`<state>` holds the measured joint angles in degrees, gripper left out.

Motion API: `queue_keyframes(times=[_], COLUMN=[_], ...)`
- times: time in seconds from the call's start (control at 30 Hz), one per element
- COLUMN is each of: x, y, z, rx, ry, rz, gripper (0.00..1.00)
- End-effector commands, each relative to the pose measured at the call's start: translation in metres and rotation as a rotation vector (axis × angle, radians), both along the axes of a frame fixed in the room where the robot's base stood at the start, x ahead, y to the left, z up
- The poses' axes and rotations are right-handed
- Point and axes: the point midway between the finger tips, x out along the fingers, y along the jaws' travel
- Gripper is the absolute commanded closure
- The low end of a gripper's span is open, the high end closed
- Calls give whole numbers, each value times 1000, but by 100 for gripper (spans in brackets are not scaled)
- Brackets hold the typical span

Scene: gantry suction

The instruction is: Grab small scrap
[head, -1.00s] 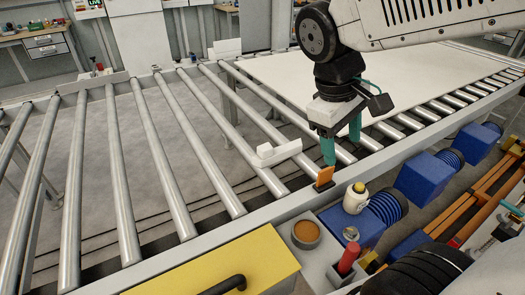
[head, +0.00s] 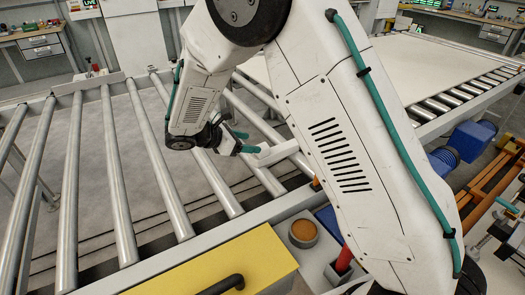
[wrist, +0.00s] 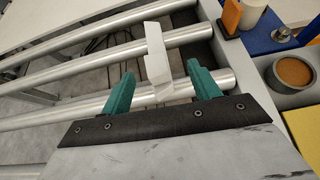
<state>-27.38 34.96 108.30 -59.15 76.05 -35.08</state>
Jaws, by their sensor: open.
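The small scrap is a pale, angular strip (head: 276,152) lying across the metal rollers near the front rail. In the wrist view the scrap (wrist: 157,58) spans two rollers, and its near end lies between my green fingertips as seen from the camera. My gripper (head: 246,142) is open and points sideways at the scrap's left end in the head view. The green fingers (wrist: 161,75) stand to either side of the scrap's near end, with a gap on both sides. I cannot tell whether the fingertips are level with it.
An orange block (wrist: 231,15) stands on the front rail. Beside it are a cup with brown contents (head: 303,233), a red-topped item (head: 343,260) and a yellow cover (head: 235,265). A large pale sheet (head: 400,65) lies on the rollers behind. Open gaps separate the rollers.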

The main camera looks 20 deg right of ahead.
Motion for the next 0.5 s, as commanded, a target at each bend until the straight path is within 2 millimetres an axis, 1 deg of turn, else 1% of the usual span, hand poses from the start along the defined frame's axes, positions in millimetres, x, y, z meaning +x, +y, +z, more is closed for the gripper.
queue_keyframes(times=[0.07,0.13,0.3,0.37,0.5], x=[4,6,9,10,14], y=[2,-1,-17,-21,-32], z=[-7,-11,-20,-22,-32], rx=[-13,-17,-18,-17,-17], ry=[11,15,16,15,15], rz=[19,25,24,23,23], gripper=[39,39,39,39,39])
